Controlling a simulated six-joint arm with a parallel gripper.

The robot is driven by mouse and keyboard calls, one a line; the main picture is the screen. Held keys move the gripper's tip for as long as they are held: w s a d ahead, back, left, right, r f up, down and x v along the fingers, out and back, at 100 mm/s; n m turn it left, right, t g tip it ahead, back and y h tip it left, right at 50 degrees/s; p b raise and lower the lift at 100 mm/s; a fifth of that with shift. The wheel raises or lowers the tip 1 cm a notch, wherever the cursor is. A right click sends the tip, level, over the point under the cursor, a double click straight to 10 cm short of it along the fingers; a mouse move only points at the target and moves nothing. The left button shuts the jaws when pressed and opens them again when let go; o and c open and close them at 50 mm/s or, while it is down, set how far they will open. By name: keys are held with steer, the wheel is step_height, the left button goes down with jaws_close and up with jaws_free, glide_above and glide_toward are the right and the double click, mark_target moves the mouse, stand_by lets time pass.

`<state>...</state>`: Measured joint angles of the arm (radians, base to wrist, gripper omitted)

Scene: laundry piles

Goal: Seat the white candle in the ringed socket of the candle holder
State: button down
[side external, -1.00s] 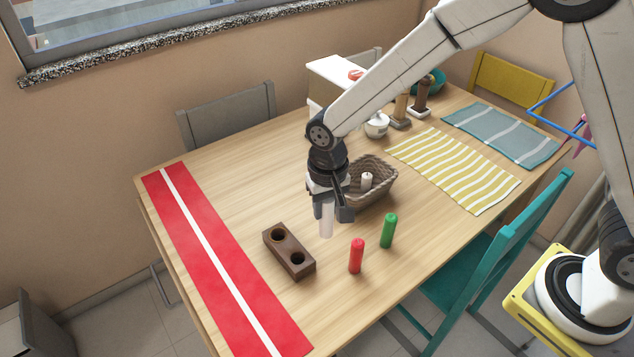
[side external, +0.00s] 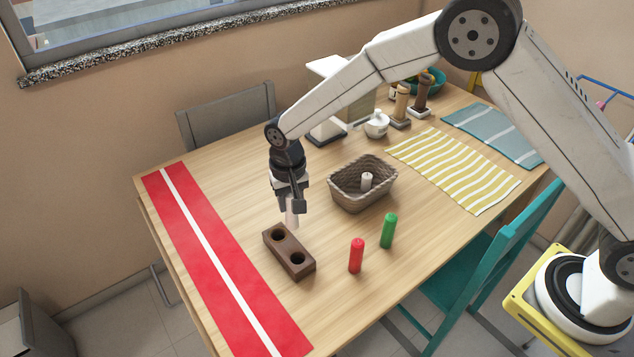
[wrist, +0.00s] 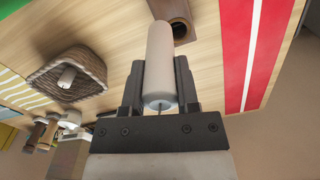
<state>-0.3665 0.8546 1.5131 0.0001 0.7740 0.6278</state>
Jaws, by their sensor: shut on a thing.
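My gripper (side external: 291,198) is shut on a white candle (wrist: 160,60), which hangs down from the fingers. In the side external view the candle (side external: 292,216) is near the back end of the candle holder, apparently a little above it. The dark brown candle holder (side external: 284,259) lies on the table with two round sockets, a back one (side external: 279,234) and a front one (side external: 298,258). I cannot clearly tell which socket is ringed. In the wrist view the candle partly hides the holder (wrist: 183,10), and one socket shows beside the candle's far end.
A red candle (side external: 356,256) and a green candle (side external: 389,231) stand to the right of the holder. A woven basket (side external: 345,195) holds another pale candle (side external: 367,180). A red runner (side external: 215,262) with a white stripe lies left. The table between runner and holder is clear.

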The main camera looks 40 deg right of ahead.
steer(key=w+a+f, duration=0.1)
steer(key=w+f, duration=0.3)
steer(key=f, duration=0.1)
steer(key=shift+w+a+f, duration=0.15)
steer(key=shift+f, duration=0.1)
steer(key=shift+w+f, duration=0.2)
steer(key=shift+f, duration=1.55)
steer(key=shift+f, duration=0.1)
steer(key=shift+c, duration=1.8)
jaws_free()
step_height(320, 180, up, 12)
